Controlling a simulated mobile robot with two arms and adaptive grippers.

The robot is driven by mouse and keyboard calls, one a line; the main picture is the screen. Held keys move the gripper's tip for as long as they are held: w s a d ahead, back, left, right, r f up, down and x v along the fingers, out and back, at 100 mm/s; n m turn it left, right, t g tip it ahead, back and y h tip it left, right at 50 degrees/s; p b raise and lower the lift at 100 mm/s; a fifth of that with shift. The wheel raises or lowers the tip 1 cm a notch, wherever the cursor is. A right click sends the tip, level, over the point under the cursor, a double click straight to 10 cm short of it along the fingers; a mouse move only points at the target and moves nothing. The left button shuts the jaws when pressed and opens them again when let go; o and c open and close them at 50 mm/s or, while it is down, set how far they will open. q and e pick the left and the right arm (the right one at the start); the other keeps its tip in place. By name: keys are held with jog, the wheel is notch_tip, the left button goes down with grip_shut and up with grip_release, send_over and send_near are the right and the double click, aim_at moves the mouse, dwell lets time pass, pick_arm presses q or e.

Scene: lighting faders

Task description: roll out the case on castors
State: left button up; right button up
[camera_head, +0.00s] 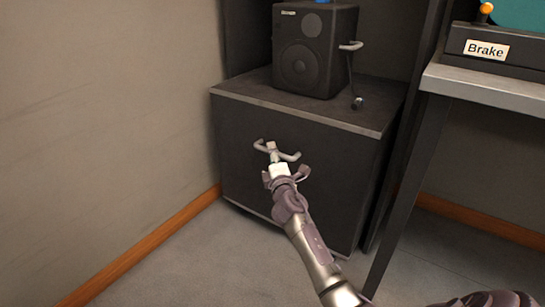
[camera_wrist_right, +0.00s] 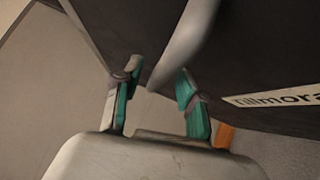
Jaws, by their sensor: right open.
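The dark grey case (camera_head: 240,135) stands low against the back wall, under a shelf frame, with its front face toward me. A pale grey bar handle (camera_head: 291,156) sits on its front; in the right wrist view the handle (camera_wrist_right: 187,40) runs down between my fingers. My right gripper (camera_head: 274,150) is at the handle. In the right wrist view the gripper (camera_wrist_right: 159,78) is open, with a green-padded fingertip on each side of the bar. Whether either pad touches it I cannot tell. My left gripper is not in view. My right arm hides part of the case's lower front.
A black speaker (camera_head: 300,65) stands on the case's top. The floor (camera_head: 215,270) in front is clear.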

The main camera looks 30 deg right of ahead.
jog(key=shift+w+d+r, duration=0.1)
jog(key=shift+w+d, duration=0.15)
jog(key=shift+w, duration=0.25)
grip_shut()
